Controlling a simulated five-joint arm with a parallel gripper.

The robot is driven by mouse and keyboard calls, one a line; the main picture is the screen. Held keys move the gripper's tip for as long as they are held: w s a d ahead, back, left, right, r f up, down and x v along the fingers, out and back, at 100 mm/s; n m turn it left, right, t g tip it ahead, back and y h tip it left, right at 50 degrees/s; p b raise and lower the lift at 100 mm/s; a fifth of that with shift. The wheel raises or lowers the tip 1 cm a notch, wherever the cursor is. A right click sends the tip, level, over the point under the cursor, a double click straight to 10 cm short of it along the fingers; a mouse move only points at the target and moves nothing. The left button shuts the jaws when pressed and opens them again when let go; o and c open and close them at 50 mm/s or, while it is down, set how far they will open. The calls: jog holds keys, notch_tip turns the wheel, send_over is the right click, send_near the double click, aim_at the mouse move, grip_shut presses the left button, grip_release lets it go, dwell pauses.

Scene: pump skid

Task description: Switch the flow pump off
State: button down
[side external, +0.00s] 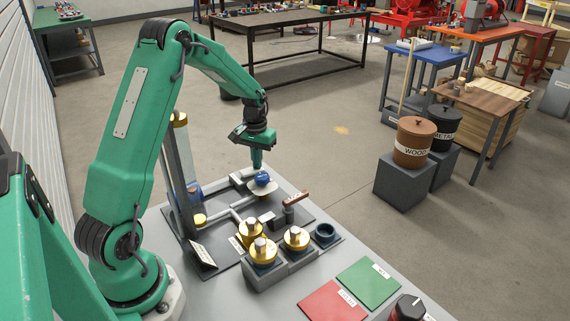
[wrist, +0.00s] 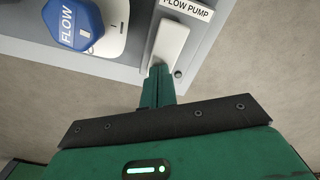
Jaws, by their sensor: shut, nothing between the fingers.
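In the wrist view, the white flow pump switch (wrist: 170,45) lies beside a label (wrist: 188,9) reading "FLOW PUMP". My gripper (wrist: 160,72) is shut, with its fingertips at the near end of the switch; I cannot tell whether they touch it. The blue FLOW knob (wrist: 72,22) sits on a white dial plate to the left. In the side view, my gripper (side external: 257,162) points down just above and behind the blue knob (side external: 262,179). The switch is small there and its position cannot be read.
Brass weights (side external: 263,250) stand on grey blocks near the front of the skid. A brown-handled lever (side external: 294,199) and a tall clear column (side external: 180,155) are close by. Green (side external: 368,283) and red (side external: 331,303) mats lie on the bench at the front right.

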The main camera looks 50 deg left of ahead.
notch_tip(320, 180, up, 7)
dwell(1.3)
jog(key=shift+d+r, duration=0.1)
jog(key=s+d+r+m+t, duration=0.3)
jog(key=s+d+r, duration=0.4)
jog(key=d+r, duration=0.55)
jog(key=s+d+m+t, duration=0.2)
jog(key=s+d+m, duration=0.1)
jog(key=s+d, duration=0.7)
jog(key=s, duration=0.3)
jog(key=shift+s+r+t, duration=0.3)
jog(key=shift+s+r, duration=0.05)
jog(key=shift+s, duration=0.05)
